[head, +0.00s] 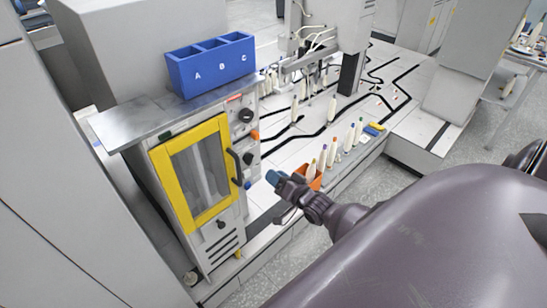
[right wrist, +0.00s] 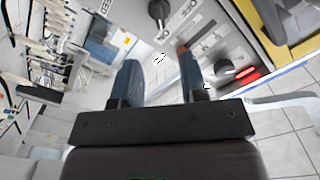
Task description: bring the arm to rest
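My right arm reaches in from the lower right in the head view. Whether the gripper touches the machine cannot be told. My left gripper is in neither view.
Several bobbins (head: 332,152) and an orange container (head: 316,181) are just beyond my right gripper. A white table (head: 380,95) with black lines lies behind. Open floor (head: 290,262) shows below.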

